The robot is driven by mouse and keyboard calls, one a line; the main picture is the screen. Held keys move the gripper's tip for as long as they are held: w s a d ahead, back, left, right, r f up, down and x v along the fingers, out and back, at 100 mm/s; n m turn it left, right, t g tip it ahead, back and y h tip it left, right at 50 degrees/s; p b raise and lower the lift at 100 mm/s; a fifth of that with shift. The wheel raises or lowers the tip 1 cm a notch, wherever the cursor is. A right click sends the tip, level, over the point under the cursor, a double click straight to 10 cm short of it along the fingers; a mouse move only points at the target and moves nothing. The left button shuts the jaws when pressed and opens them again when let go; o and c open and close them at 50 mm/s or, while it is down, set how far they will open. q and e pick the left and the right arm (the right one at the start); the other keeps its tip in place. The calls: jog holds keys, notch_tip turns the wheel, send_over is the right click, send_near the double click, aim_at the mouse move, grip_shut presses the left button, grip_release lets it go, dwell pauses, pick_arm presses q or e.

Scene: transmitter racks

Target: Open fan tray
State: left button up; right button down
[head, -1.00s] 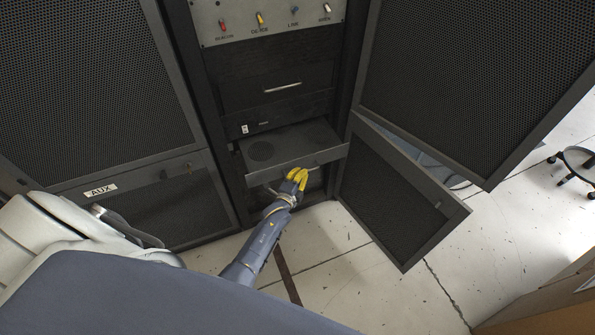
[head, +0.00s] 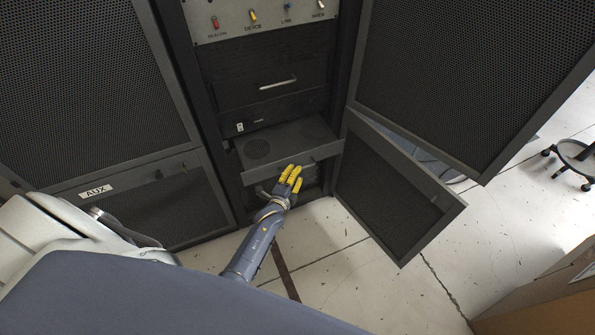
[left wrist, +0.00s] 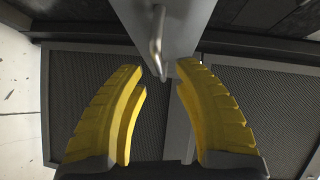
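The fan tray (head: 290,143) is a dark grey drawer with round grilles on top, low in the middle rack. It stands pulled out past the rack front. My left gripper (head: 291,177), with yellow fingers, is at the tray's front face. In the left wrist view the left gripper (left wrist: 159,70) is open and empty. The tray's metal handle (left wrist: 156,40) lies just beyond and between its fingertips, with a gap on both sides. The grey tray front (left wrist: 178,25) shows behind the handle. My right gripper is not in view.
An open lower mesh door (head: 390,190) and an open upper mesh door (head: 465,80) stand right of the tray. A closed AUX cabinet (head: 165,205) is at left. A cardboard box (head: 540,300) and a wheeled stool (head: 575,155) are at right. Floor in front is clear.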

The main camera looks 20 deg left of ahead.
pick_arm(q)
jog(key=s+r, duration=0.1)
jog(key=s, duration=0.8)
jog(key=shift+s+d+r, duration=0.15)
jog(key=shift+s+d, duration=0.05)
jog(key=s+d+f+n+g, duration=0.1)
jog(key=s+f+n+g, duration=0.15)
jog(key=s+f, duration=0.4)
jog(key=s+d+f+n+g, duration=0.15)
jog(key=s+f+n, duration=0.25)
jog(key=f, duration=0.6)
jog(key=s+d+f+n+g, duration=0.1)
jog(key=s+f+n+g, duration=0.3)
jog(key=f, duration=0.5)
jog(key=s+f+g, duration=0.2)
jog(key=s+f, duration=0.2)
jog(key=s, duration=0.7)
jog(key=s+a+f+n+g, duration=0.1)
jog(key=s+f, duration=0.4)
jog(key=s, duration=0.7)
jog(key=s+f+g, duration=0.4)
jog(key=s+f, duration=0.1)
jog(key=s, duration=0.6)
jog(key=shift+s+a+n+h, duration=0.25)
jog(key=shift+a+n+h, duration=0.05)
jog(key=shift+n, duration=0.05)
